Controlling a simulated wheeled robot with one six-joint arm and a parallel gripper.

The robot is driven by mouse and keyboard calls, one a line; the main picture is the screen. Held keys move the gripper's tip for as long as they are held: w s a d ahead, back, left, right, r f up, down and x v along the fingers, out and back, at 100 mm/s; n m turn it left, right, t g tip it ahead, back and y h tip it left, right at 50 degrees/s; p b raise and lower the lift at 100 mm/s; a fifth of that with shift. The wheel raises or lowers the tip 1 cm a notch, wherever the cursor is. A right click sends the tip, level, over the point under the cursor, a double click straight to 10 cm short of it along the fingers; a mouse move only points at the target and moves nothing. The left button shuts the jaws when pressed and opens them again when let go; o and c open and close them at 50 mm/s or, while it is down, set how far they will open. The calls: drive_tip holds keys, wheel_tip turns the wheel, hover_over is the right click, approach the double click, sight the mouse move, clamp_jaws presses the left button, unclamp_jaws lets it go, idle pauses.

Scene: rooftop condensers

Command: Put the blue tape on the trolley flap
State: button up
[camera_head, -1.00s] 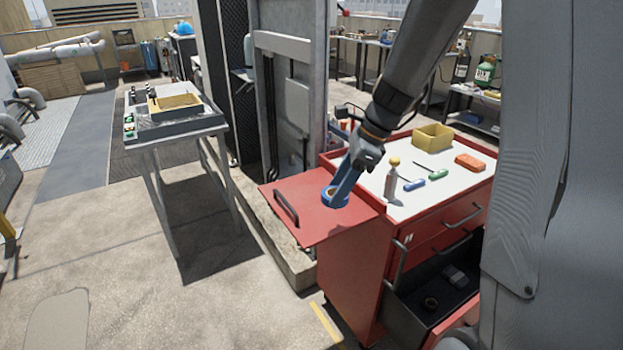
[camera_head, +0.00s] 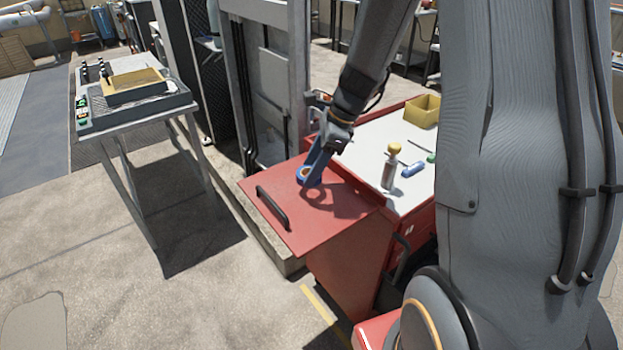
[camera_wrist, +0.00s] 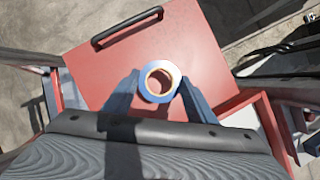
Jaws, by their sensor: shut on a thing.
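The blue tape (camera_head: 303,175) is a blue roll with a tan core. It also shows in the wrist view (camera_wrist: 160,99). My gripper (camera_head: 311,173) is shut on it, with one blue-grey finger on each side of the roll in the wrist view (camera_wrist: 158,83). The trolley flap (camera_head: 325,228) is a flat red panel with a black handle, level beside the trolley top; it fills the middle of the wrist view (camera_wrist: 98,72). The tape is over the flap's far part. A ring-shaped shadow lies on the flap apart from the roll, so the tape looks raised above it.
The red trolley's white top (camera_head: 365,150) holds a bottle with a yellow cap (camera_head: 390,167), a blue-handled tool (camera_head: 413,169) and a yellow bin (camera_head: 423,111). A metal post and cabinet stand behind the flap. A grey table (camera_head: 130,118) stands at left. The flap's surface is bare.

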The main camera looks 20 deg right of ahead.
drive_tip(key=shift+f, duration=2.05)
drive_tip(key=shift+f, duration=0.1)
drive_tip(key=o, duration=1)
drive_tip(key=shift+o, duration=0.2)
drive_tip(key=b+v, duration=0.1)
drive_tip(key=v, duration=1)
drive_tip(key=s+a+f+n+h, duration=0.2)
drive_tip(key=s+n, duration=0.6)
drive_tip(key=n, duration=0.2)
drive_tip(key=s+a+f+n+h, duration=0.2)
drive_tip(key=s+n, duration=0.5)
drive_tip(key=n, duration=0.4)
drive_tip(key=shift+s+a+n+h, duration=0.3)
drive_tip(key=shift+s+a, duration=0.1)
drive_tip(key=shift+a, duration=0.15)
